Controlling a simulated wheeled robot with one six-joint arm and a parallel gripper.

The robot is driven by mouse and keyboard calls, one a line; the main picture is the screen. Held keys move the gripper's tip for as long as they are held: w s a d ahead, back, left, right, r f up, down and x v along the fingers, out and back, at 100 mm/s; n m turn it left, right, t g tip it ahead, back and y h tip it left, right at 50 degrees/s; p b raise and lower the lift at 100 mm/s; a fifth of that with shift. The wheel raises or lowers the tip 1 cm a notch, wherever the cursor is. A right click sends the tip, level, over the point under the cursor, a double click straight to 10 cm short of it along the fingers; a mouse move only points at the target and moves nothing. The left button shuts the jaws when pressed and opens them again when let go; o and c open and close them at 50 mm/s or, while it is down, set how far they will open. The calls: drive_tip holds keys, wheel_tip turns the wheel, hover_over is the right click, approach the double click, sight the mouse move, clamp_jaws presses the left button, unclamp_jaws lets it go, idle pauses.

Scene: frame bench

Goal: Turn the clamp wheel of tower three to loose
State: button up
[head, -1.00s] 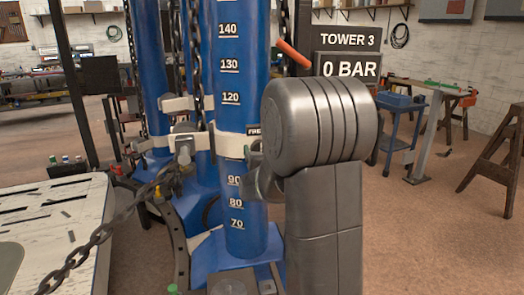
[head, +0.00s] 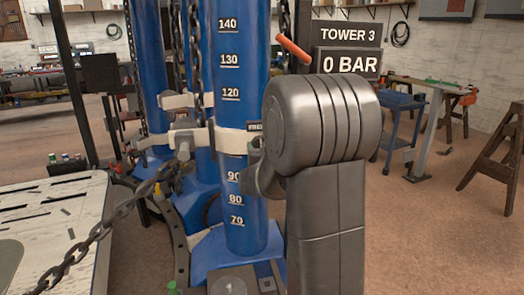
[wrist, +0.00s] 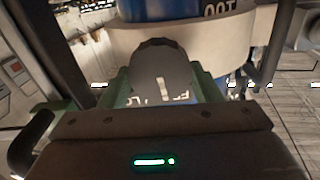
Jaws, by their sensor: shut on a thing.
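Tower three is the blue column (head: 242,55) with a white height scale, beneath the TOWER 3 sign (head: 347,33). A cream clamp collar (head: 231,141) rings it. In the wrist view the dark grey round clamp wheel (wrist: 160,70) stands in front of the collar (wrist: 205,40). It carries a white mark, and white lettering below it is partly covered and unreadable. My gripper (wrist: 165,90) has its green fingers on either side of the wheel and is shut on it. In the head view my arm hides the wheel and most of my gripper.
The display (head: 347,64) reads 0 BAR. A rusty chain (head: 118,213) hangs across the front left, above a pale slotted table (head: 50,225). Other blue columns (head: 150,70) stand behind at left. A blue cart (head: 398,120) and a sawhorse (head: 497,150) stand right, with open floor between.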

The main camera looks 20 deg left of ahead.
drive_tip(key=shift+f+n+b, duration=0.15)
drive_tip(key=shift+n+b, duration=0.55)
drive_tip(key=shift+n, duration=7.05)
drive_tip(key=shift+f+n+b, duration=0.15)
drive_tip(key=shift+n+b, duration=0.5)
drive_tip(key=shift+n, duration=7.1)
drive_tip(key=o, duration=1)
